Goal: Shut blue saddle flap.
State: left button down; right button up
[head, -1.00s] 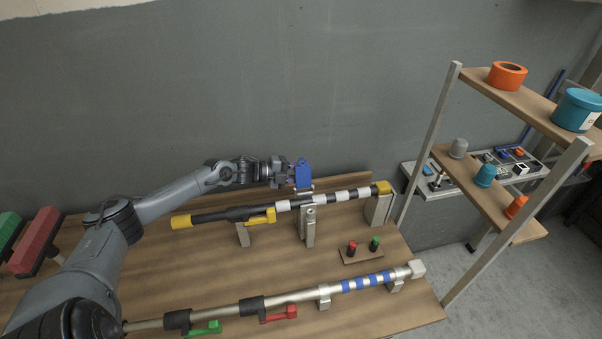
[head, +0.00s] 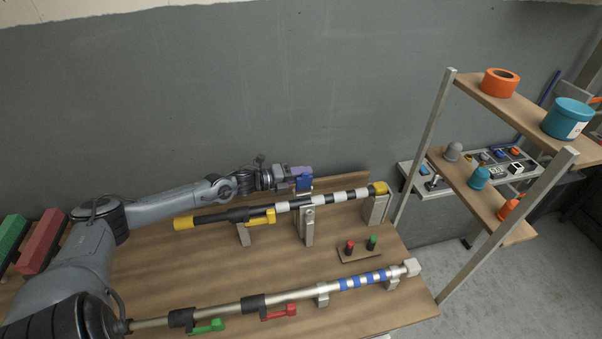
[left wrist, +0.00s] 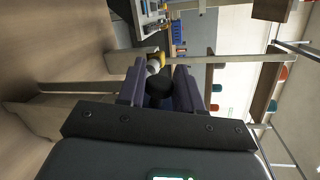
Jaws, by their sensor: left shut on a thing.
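In the left wrist view the two fingers of my left gripper (left wrist: 160,90) stand on either side of a dark round shape, with the striped pole end beyond. My right gripper is not in view.
A silver pole (head: 245,307) with red and green levers lies along the front. A small board with red and green buttons (head: 360,253) sits between the poles. A shelf rack (head: 433,150) stands at the right. Red and green blocks (head: 42,240) are at far left.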

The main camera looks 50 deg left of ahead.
pick_arm(q)
jog(key=shift+d+m, duration=0.1)
jog(key=shift+m, duration=0.2)
jog(key=c, duration=0.9)
grip_release()
jog(key=shift+o, duration=0.2)
jog(key=shift+s+r, duration=0.1)
jog(key=shift+s, duration=0.1)
jog(key=p+v, duration=0.4)
jog(key=v, duration=0.6)
jog(key=shift+s+p, duration=0.25)
jog(key=shift+p, duration=0.15)
